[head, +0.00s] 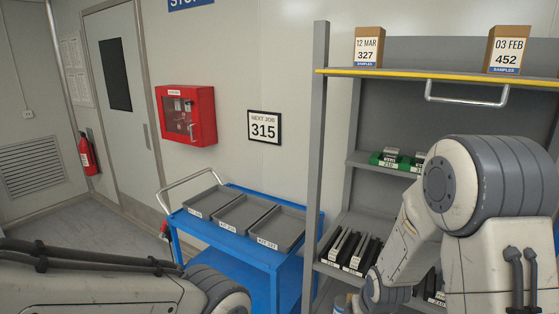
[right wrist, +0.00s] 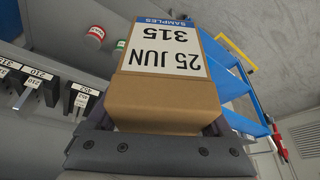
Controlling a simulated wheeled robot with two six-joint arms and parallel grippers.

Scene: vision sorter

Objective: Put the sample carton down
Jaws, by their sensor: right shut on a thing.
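The sample carton (right wrist: 163,105) is a brown box with a white label reading 25 JUN 315 and a blue SAMPLES band; the label shows upside down in the right wrist view. My right gripper (right wrist: 160,124) is shut on it, with a dark finger at each side. The carton is held off the floor. In the head view my right arm reaches down at the right, and neither its gripper nor the carton can be made out there. My left arm crosses the bottom left of the head view, its gripper out of frame.
Cartons 327 (head: 368,47) and 452 (head: 507,50) stand on the yellow-edged top shelf (head: 430,74), with clear room between. A wall sign (head: 264,127) reads NEXT JOB 315. A blue trolley (head: 235,250) holds three grey trays. Lidded jars (right wrist: 95,37) are near the carton.

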